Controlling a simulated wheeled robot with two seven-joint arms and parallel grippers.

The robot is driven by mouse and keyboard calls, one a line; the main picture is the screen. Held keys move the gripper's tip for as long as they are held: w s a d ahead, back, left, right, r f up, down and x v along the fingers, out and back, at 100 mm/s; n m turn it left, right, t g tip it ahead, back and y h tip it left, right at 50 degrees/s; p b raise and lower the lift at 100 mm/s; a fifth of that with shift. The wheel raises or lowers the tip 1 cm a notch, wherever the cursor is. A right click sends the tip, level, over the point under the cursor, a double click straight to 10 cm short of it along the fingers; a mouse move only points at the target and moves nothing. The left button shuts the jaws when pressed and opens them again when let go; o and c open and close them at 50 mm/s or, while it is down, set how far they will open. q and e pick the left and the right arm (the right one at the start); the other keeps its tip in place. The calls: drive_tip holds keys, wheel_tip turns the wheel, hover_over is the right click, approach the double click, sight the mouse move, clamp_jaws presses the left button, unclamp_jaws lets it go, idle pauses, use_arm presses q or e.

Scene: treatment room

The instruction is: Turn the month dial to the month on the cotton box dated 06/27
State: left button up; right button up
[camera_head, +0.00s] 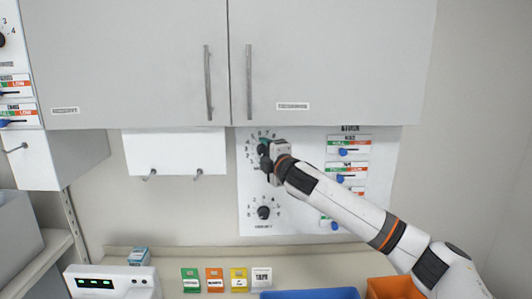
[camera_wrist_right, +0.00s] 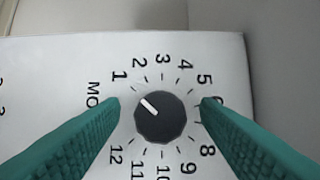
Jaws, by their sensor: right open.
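The month dial (camera_wrist_right: 160,119) is a dark round knob ringed by numbers 1 to 12 on a white panel. Its white pointer aims up-left in the right wrist view, toward the 1. My right gripper (camera_head: 265,154) is at the upper dial on the wall panel. Its teal fingers (camera_wrist_right: 160,104) are open, one on either side of the knob, with visible gaps. The 6 and 7 are partly hidden by the right finger. A small blue-and-white box (camera_head: 139,256) stands on the counter; I cannot read a date on it. My left gripper is not in view.
A second black dial (camera_head: 264,212) sits below on the wall panel (camera_head: 300,225). Sliders with blue knobs (camera_head: 342,152) are at its right. Grey cabinets (camera_head: 330,60) hang above. Several coloured cards (camera_head: 214,280), a blue bin (camera_head: 310,294) and an orange bin (camera_head: 393,288) are below.

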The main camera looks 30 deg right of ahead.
drive_tip(key=shift+c, duration=0.3)
drive_tip(key=c, duration=0.9)
drive_tip(key=shift+f+b, duration=0.2)
drive_tip(key=shift+b, duration=0.35)
drive_tip(key=shift+c, duration=0.2)
drive_tip(key=m+h+b, duration=0.3)
drive_tip(key=m+b, duration=0.4)
drive_tip(key=m, duration=0.2)
drive_tip(key=m+h+b, duration=0.4)
drive_tip(key=m+b, duration=0.2)
drive_tip(key=m, duration=0.3)
drive_tip(key=a+m+h+b, duration=0.1)
drive_tip(key=m+h+b, duration=0.3)
drive_tip(key=m+b, duration=0.3)
drive_tip(key=shift+w+f+m+g+b, duration=0.1)
drive_tip(key=shift+m+g+b, duration=0.1)
drive_tip(key=shift+m, duration=0.6)
drive_tip(key=shift+w+m+g+b, duration=0.1)
drive_tip(key=shift+m+b, duration=0.05)
drive_tip(key=shift+m, duration=0.65)
drive_tip(key=shift+m+g+h+p, duration=0.4)
drive_tip(key=shift+m+g+h, duration=0.35)
drive_tip(key=shift+m, duration=1.25)
drive_tip(key=shift+d+g, duration=0.1)
drive_tip(key=shift+g, duration=0.15)
